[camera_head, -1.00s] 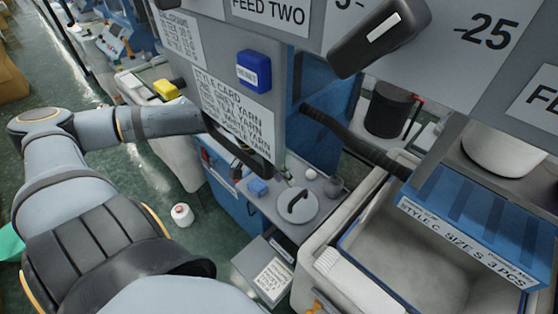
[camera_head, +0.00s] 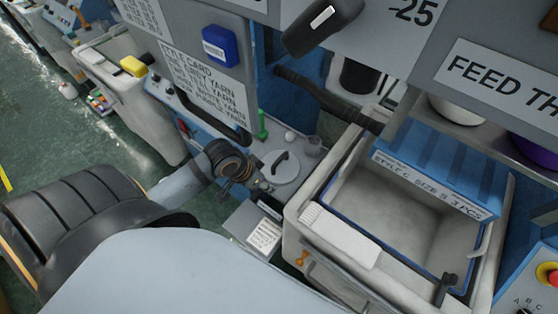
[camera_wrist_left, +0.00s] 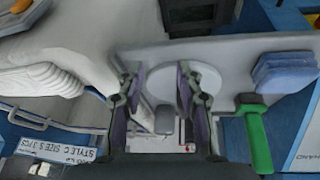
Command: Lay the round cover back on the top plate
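The round cover (camera_head: 285,171) is a pale disc with a dark arched handle, lying on a grey flat top (camera_head: 253,153) in the head view. I cannot tell how it is seated there. My left gripper (camera_head: 262,187) is just left of the cover and partly overlaps its edge in the picture. In the left wrist view the pale disc of the cover (camera_wrist_left: 206,76) shows between and behind the spread fingers of my left gripper (camera_wrist_left: 165,92). My right gripper is not in view.
A large bin (camera_head: 390,225) is at the right. A labelled box (camera_head: 258,232) is in front.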

